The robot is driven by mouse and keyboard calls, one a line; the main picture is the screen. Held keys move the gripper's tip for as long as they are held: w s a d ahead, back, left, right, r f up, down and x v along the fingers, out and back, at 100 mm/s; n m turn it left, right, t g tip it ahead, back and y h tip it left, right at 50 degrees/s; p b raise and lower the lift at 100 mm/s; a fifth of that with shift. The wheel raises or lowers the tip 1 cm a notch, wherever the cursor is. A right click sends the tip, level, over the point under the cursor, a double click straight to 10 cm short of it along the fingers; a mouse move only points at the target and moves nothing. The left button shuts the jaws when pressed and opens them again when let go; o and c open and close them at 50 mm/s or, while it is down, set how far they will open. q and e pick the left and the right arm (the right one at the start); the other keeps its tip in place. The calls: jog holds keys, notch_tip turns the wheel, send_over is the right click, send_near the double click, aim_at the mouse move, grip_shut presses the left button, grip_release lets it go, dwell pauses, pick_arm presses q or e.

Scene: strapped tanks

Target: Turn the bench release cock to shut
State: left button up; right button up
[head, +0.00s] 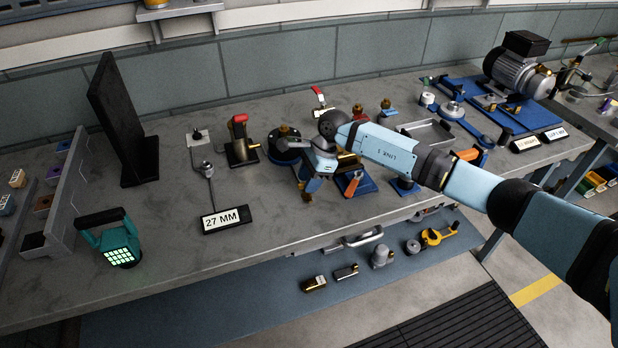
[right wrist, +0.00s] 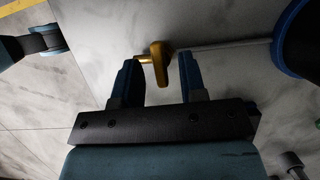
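In the right wrist view a brass cock (right wrist: 158,64) stands between my right gripper's two blue fingers (right wrist: 159,58). Its short stem points left toward the left finger, and a thin grey pipe runs right from it. The fingers are apart, one on each side of the cock. I cannot tell whether the left finger touches the stem. In the head view my right gripper (head: 309,180) is low over the bench (head: 275,215), beside a dark round fitting with a brass top (head: 285,142). My left gripper is not in view.
A brass block with a red handle (head: 239,140) stands left of my gripper. A "27 MM" sign (head: 226,218) and a black upright panel (head: 122,125) are further left. An orange-handled item (head: 353,184) lies close right. The front middle of the bench is clear.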

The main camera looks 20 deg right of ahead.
grip_shut()
